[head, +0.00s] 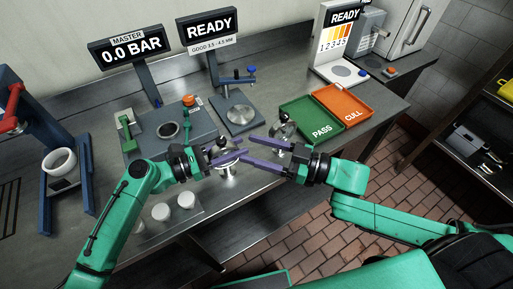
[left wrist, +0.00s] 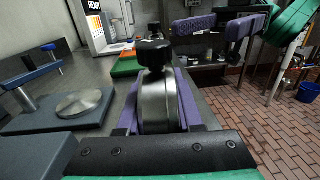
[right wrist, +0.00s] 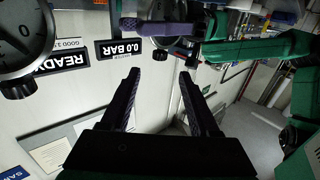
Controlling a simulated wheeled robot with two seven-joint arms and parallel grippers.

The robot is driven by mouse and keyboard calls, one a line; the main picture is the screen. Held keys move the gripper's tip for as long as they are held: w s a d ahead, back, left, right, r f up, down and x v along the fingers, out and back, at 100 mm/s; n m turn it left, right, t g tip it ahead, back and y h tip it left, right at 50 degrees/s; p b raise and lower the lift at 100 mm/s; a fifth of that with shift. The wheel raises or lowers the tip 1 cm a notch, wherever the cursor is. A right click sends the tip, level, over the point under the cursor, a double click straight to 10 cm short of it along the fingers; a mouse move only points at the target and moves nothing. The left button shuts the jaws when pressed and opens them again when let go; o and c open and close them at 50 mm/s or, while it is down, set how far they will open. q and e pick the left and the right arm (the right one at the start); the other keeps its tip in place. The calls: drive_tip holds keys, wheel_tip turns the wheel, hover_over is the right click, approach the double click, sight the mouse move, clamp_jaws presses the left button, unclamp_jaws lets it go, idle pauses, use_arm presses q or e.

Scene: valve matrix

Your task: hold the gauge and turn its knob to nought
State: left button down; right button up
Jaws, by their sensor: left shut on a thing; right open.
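A round steel gauge with a black knob (left wrist: 153,52) on top is held upright between the purple fingers of my left gripper (head: 229,152). In the left wrist view the gauge (left wrist: 157,103) shows edge-on, so its dial is not readable there. It also shows, partly covered, at the top of the right wrist view (right wrist: 172,38). My right gripper (head: 243,146) is open, its fingers close to the held gauge from the right; nothing shows between them in the right wrist view (right wrist: 159,74). A second gauge (head: 285,129) stands behind the right gripper; its dial (right wrist: 22,32) shows a 0 and a needle.
A green PASS tray (head: 308,112) and an orange CULL tray (head: 352,100) lie at the right. Several white round pieces (head: 184,200) sit at the front. A master display (head: 131,49) reads 0.0 BAR. A flat-topped gauging stand (head: 241,115) is behind the grippers.

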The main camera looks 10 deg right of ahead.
idle(0.9)
use_arm(q)
drive_tip(key=shift+c, duration=2.4)
unclamp_jaws()
drive_tip(key=shift+a, duration=0.15)
drive_tip(key=v, duration=1.2)
drive_tip(key=shift+r, duration=0.1)
